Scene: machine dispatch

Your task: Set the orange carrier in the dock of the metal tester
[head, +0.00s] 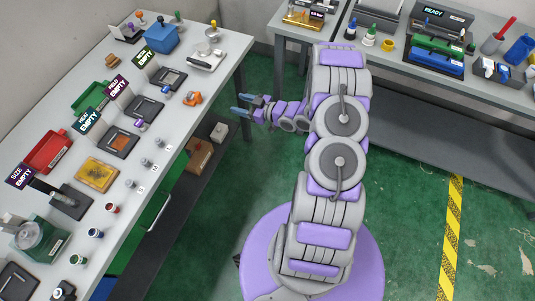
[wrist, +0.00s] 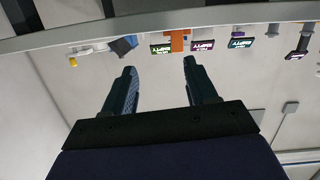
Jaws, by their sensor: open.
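The orange carrier (head: 192,98) sits near the right edge of the left table, close to the metal tester; an orange piece also shows in the wrist view (wrist: 178,42). Nothing large shows in the dock. My gripper (head: 241,104) is open and empty, right of the carrier and apart from it, beyond the table edge. In the wrist view its two fingers (wrist: 160,68) are spread with nothing between them.
A white scale (head: 207,58) stands behind the carrier. Green floor (head: 215,190) is clear beside the table.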

